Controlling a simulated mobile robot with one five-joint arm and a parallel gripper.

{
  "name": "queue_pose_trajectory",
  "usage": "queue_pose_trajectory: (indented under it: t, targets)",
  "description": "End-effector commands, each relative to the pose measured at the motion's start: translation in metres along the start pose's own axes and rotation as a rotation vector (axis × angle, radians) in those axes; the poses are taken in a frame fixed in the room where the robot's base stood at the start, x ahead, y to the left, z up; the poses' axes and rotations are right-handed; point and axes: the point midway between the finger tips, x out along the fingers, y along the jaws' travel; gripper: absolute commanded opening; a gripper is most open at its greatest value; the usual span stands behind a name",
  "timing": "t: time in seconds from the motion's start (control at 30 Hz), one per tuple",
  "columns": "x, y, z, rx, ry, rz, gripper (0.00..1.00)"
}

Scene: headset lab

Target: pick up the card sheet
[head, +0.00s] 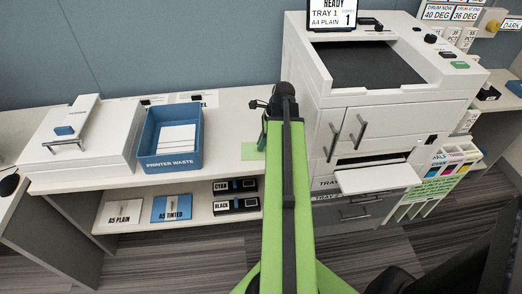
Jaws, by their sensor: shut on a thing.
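A pale green sheet (252,151), which I take to be the card sheet, shows at the front edge of the bench, just left of my arm. My gripper (264,143) is at the far end of my green arm, pointing down at the right side of this sheet. It is shut on the sheet, though the fingertips are small and partly hidden by the arm. The sheet looks flat. I cannot tell whether it touches the bench top or is slightly above it.
A blue printer waste bin (171,137) holding white paper and a white lidded machine (80,139) stand left on the bench (225,115). A large white printer (372,120) with an extended tray (378,179) stands close right.

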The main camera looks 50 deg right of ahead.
Motion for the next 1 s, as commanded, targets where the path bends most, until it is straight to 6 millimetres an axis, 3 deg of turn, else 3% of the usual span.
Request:
queue_pose_trajectory:
  t: [0.33,0.47,0.83,1.0]
  targets:
    - [-0.001,0.0,0.0,0.0,0.0,0.0,0.0]
    - [-0.01,0.0,0.003,0.001,0.0,0.0,0.0]
    - [-0.08,0.0,0.024,0.001,0.0,0.001,0.0]
    - [-0.098,0.0,0.03,0.001,-0.001,0.001,0.0]
